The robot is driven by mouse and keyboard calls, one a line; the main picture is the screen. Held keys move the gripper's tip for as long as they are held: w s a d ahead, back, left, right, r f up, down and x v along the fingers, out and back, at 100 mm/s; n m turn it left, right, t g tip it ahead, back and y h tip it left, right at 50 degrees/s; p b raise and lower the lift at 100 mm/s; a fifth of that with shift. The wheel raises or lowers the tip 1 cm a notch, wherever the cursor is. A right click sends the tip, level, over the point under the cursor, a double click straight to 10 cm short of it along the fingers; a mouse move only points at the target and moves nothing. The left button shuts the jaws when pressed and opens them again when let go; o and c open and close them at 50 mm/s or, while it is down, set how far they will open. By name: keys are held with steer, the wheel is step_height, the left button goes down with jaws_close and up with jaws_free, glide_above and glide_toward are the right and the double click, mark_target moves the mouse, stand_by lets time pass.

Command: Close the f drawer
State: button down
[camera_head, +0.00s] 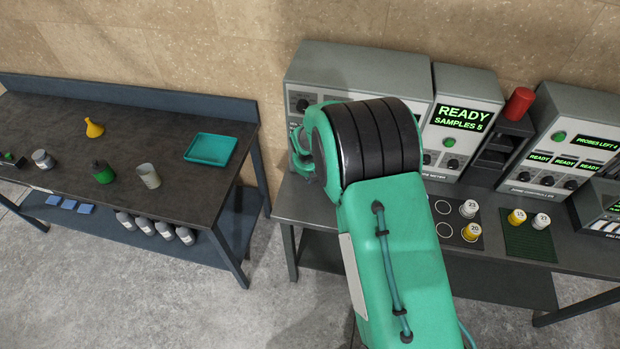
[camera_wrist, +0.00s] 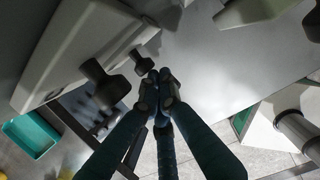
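No drawer marked f can be made out in either view. My arm covers much of the left grey machine (camera_head: 350,70) in the head view, and a drawer there may be hidden. My gripper (camera_wrist: 160,82) shows in the wrist view with its dark fingertips together, and nothing is seen between them. A pale grey housing (camera_wrist: 75,45) with dark knobs (camera_wrist: 105,85) is up and left of the fingertips. I cannot tell whether the fingertips touch anything. In the head view the gripper is hidden behind my arm.
The grey machine bench (camera_head: 300,205) holds a READY SAMPLES 5 display unit (camera_head: 462,117), a red cylinder (camera_head: 519,103) and several numbered cups (camera_head: 468,209). A dark side table (camera_head: 150,105) at left carries a teal tray (camera_head: 211,149) and a yellow funnel (camera_head: 94,128). Open floor (camera_head: 110,290) lies in front.

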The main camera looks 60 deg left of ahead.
steer(key=shift+s+d, duration=0.65)
steer(key=shift+d, duration=0.05)
steer(key=shift+s+d, duration=0.75)
steer(key=shift+d, duration=0.05)
steer(key=v, duration=0.9)
steer(key=shift+r, duration=0.4)
steer(key=shift+w+d, duration=0.1)
